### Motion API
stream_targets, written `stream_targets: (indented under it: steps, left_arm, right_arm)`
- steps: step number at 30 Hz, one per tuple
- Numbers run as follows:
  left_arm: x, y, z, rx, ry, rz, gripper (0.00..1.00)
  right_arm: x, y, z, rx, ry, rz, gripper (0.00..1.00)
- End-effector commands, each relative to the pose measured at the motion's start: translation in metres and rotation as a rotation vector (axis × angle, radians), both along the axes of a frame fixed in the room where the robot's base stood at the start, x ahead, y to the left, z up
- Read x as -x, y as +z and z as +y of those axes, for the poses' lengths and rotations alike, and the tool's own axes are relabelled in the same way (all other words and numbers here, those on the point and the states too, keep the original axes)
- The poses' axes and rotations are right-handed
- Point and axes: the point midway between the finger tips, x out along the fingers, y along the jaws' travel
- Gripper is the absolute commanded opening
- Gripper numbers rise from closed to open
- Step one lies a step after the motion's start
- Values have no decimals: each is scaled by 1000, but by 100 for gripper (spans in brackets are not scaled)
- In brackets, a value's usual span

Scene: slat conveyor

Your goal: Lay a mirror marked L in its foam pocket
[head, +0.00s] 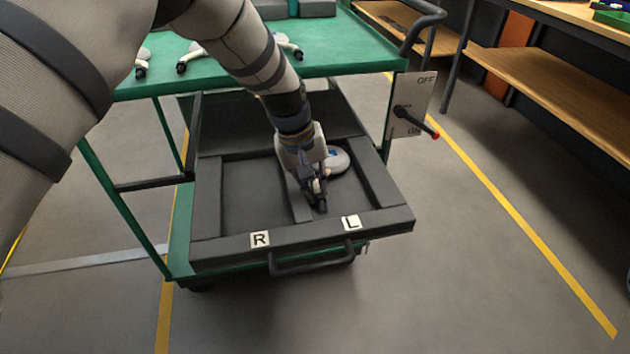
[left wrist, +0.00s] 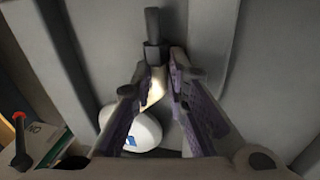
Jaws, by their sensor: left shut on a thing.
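My left gripper (head: 317,192) is in the open drawer, above the right-hand pocket near the divider. It is shut on the stem of a mirror (head: 338,159) with a pale round head and a blue mark. The left wrist view shows the mirror (left wrist: 148,133) with its head below the fingers and its black foot beyond the fingertips. The letter in the blue mark is not readable. The foam tray (head: 300,234) has an R label (head: 260,239) at left and an L label (head: 351,222) at right. I cannot tell whether the mirror touches the pocket floor. My right gripper is not in view.
Several other mirrors (head: 287,46) lie on the green cart top (head: 340,50) above the drawer. A panel with a red-tipped lever (head: 418,122) stands at the cart's right. The left pocket (head: 245,190) looks empty. The floor at right is clear up to the wooden shelving (head: 550,90).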

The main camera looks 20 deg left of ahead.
Motion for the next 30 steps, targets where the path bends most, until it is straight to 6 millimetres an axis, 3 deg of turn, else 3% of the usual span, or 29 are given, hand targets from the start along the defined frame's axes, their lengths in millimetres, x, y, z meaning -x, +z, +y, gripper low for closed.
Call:
stream_targets:
  steps: [4,5,7,8,22,30]
  left_arm:
    - [4,-5,2,-3,-1,12,0]
    - [4,-5,2,-4,-1,13,19]
    - [4,-6,2,-4,-1,14,35]
    - [4,-6,2,-4,-1,15,38]
    - [6,-1,4,-6,0,18,38]
    - [13,68,14,-3,1,8,38]
  right_arm:
    - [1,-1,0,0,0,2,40]
    - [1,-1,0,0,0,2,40]
    - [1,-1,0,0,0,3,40]
    - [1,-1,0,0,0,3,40]
    - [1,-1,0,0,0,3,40]
    - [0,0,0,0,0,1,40]
